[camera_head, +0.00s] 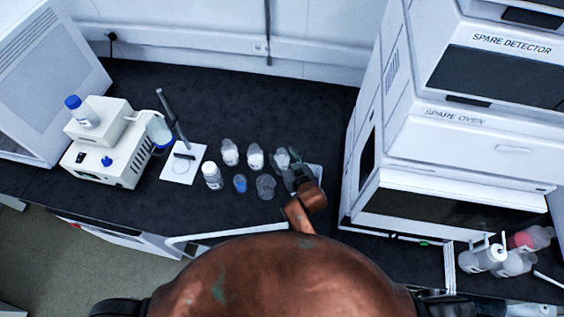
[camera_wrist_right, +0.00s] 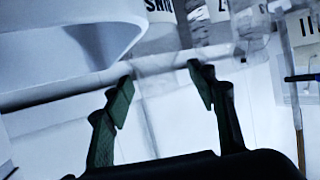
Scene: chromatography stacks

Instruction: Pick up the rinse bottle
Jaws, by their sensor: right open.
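My right gripper (camera_head: 296,176) is at the right end of a group of small bottles on the dark bench. In the right wrist view its two dark green fingers (camera_wrist_right: 160,85) are apart, with nothing between them. Ahead of the fingers stands a white bottle (camera_wrist_right: 161,35) with partly cut-off dark letters, possibly the rinse bottle. A second labelled bottle (camera_wrist_right: 217,10) and a clear bottle (camera_wrist_right: 252,40) stand to its right. In the head view the labels are too small to read, so I cannot tell which bottle is the rinse bottle. My left gripper is out of view.
Several bottles, including a clear one (camera_head: 281,158) and a white-capped one (camera_head: 212,176), stand close together. A white instrument (camera_head: 112,155) is at the left. The spare oven stack (camera_head: 455,150) rises at the right, with squeeze bottles (camera_head: 483,259) beside it. The back of the bench is clear.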

